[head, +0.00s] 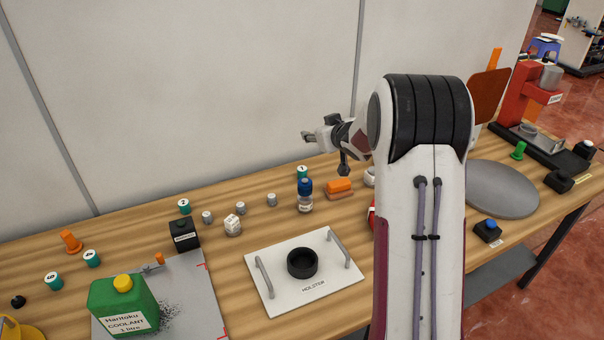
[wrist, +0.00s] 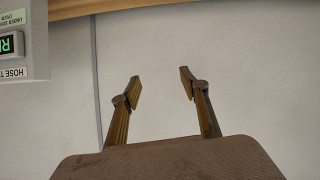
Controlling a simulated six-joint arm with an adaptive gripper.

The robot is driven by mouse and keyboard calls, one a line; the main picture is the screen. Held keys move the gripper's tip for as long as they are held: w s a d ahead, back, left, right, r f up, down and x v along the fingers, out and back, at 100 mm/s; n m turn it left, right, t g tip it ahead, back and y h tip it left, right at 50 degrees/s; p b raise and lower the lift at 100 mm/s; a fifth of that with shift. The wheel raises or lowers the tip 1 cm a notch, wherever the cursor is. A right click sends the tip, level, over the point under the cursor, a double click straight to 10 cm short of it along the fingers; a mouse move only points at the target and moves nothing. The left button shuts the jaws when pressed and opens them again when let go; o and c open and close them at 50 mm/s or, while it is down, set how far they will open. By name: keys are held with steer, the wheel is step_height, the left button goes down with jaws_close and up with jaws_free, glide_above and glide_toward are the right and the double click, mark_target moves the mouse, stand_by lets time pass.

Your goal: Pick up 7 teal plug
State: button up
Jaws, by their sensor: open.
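Several teal plugs with white numbered tops stand on the wooden table in the head view. One teal plug (head: 302,173) is at the back, behind a blue-capped bottle. Another teal plug (head: 184,207) is behind a black box. Two more, a teal plug (head: 91,259) and a teal plug (head: 53,282), are at the left. The numbers are too small for me to tell surely which is 7. My gripper (head: 309,136) is raised above the table's back edge, pointing left, apart from all plugs. In the wrist view my gripper (wrist: 160,82) is open and empty before a bare wall.
A blue-capped bottle (head: 305,197), orange blocks (head: 340,187), small grey cylinders (head: 240,209) and a white die (head: 233,225) stand near the plugs. A white plate with handles (head: 287,298) holds a black ring. A green coolant can (head: 106,310) is front left.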

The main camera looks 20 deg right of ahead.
step_height(320, 180, down, 9)
steer(key=w+d+y, duration=0.2)
steer(key=n+y, duration=0.1)
steer(key=y, duration=0.2)
glide_toward(305, 171)
steer(key=shift+w+a+f+t, duration=0.15)
steer(key=shift+w+f, duration=0.1)
steer(key=shift+w, duration=0.35)
steer(key=shift+w+a+f+t, duration=0.15)
steer(key=shift+w+f, duration=0.15)
steer(key=shift+w, duration=0.3)
steer(key=shift+x, duration=1.3)
steer(key=shift+x, duration=2.6)
steer(key=shift+s+f, duration=0.15)
steer(key=shift+f, duration=0.05)
steer(key=c, duration=1.2)
